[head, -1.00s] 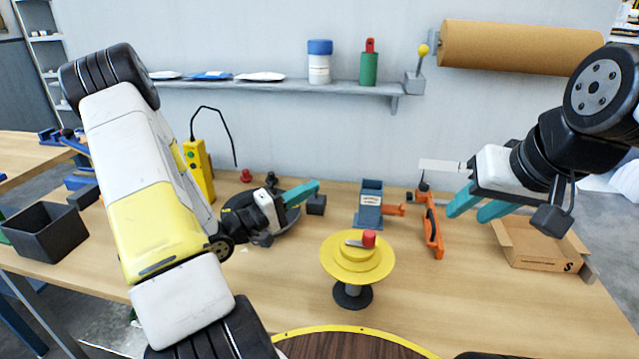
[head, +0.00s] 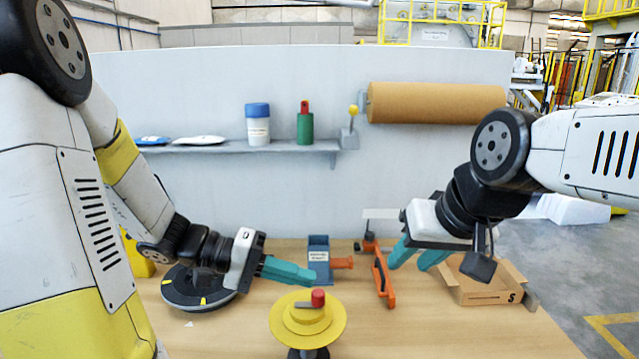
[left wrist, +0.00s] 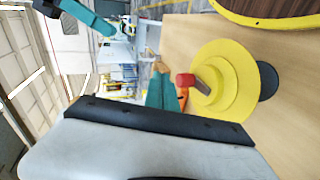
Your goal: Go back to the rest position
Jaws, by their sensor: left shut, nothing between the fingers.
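My left gripper (head: 311,275) is shut and empty. Its teal fingers hang over the bench, behind the yellow stepped turntable (head: 283,330) and its red knob (head: 318,297). In the left wrist view the shut fingers (left wrist: 160,88) show beside the red knob (left wrist: 185,80) and the yellow discs (left wrist: 240,85). My right gripper (head: 406,268) is open, with its two teal fingers apart and nothing seen between them. It hangs near the orange tool (head: 384,277), in front of the wall.
A black round base (head: 198,293) lies left of the left gripper. A blue holder (head: 319,258) stands behind the turntable. A cardboard box (head: 490,285) is at the right. A wall shelf (head: 240,147) and brown roll (head: 435,103) are behind. The front right bench is clear.

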